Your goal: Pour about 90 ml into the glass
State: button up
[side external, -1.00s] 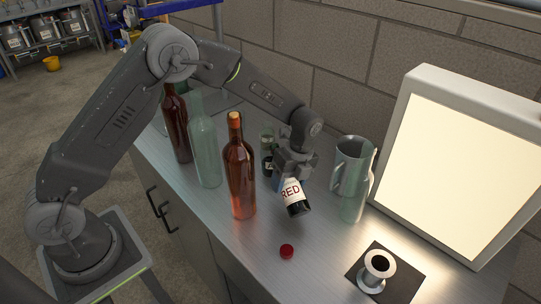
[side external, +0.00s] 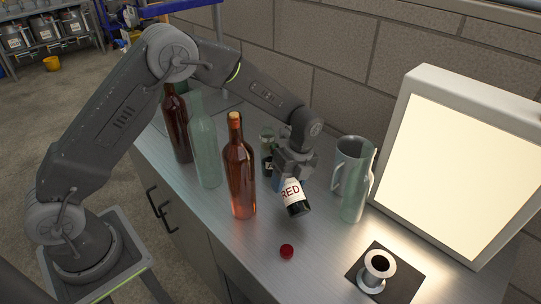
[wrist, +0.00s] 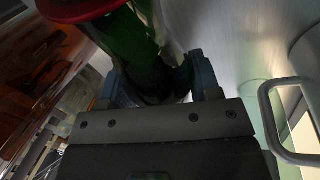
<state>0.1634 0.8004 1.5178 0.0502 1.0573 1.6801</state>
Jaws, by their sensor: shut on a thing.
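In the side view my gripper (side external: 292,172) is shut on a dark green bottle (side external: 295,199) with a white "RED" label. The bottle is tilted, its dark end low at the right, above the bench. In the wrist view the green bottle (wrist: 150,65) sits between the blue finger pads. A small clear vessel (side external: 267,134), possibly the glass, stands just left of my gripper, partly hidden, with something dark in its lower part. I cannot tell whether liquid is flowing or how much it holds.
An amber corked bottle (side external: 240,175), a pale bottle (side external: 205,145) and a dark red bottle (side external: 176,125) stand left. A pitcher (side external: 350,160) and clear bottle (side external: 352,202) stand right, before a lit panel (side external: 460,165). A red cap (side external: 287,251) and spool-shaped piece (side external: 378,268) are in front.

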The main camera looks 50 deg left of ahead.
dwell(0.4)
jog(key=shift+a+f+y, duration=0.1)
jog(key=shift+f+y, duration=0.3)
jog(key=shift+f, duration=0.05)
jog(key=shift+w+a+r+t+y, duration=0.2)
jog(key=shift+a+r+t+y, duration=0.1)
jog(key=shift+r+t+y, duration=0.25)
jog(key=y, duration=0.1)
jog(key=a+r+t+y+b, duration=0.1)
jog(key=y, duration=0.1)
jog(key=shift+w+a+n, duration=0.25)
jog(key=shift+w+n, duration=0.05)
jog(key=shift+w, duration=0.05)
jog(key=y, duration=0.1)
jog(key=t+y, duration=0.1)
jog(key=y, duration=0.2)
jog(key=shift+d+r+n+b, duration=0.1)
jog(key=shift+r+n+b, duration=0.2)
jog(key=t+y, duration=0.1)
jog(key=y, duration=0.2)
jog(key=shift+a+n, duration=0.2)
jog(key=shift+n, duration=0.1)
jog(key=shift+y, duration=0.25)
dwell(0.6)
